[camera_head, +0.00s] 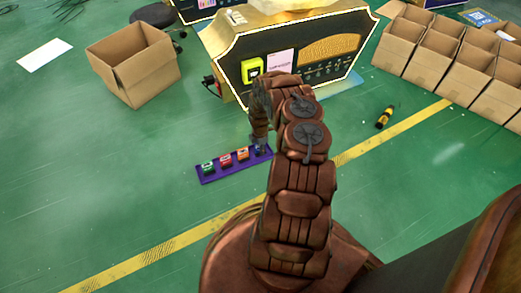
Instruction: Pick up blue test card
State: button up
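A purple tray (206,181) lies on the green floor, left of my arm. It holds a row of small coloured items: a green one (208,167), a red one (225,160) and an orange one (242,153). My gripper (261,148) points down at the right end of this row. It covers that end, so I cannot make out a blue test card there. The fingers are small and dark, and I cannot tell whether they are open or shut or touch anything.
A black and gold vending stand (230,75) is behind my arm. An open cardboard box (134,63) stands at the upper left, and several more (437,45) at the upper right. A yellow-black cylinder (384,118) lies right of my arm.

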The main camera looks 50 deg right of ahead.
grip_shut()
dwell(0.3)
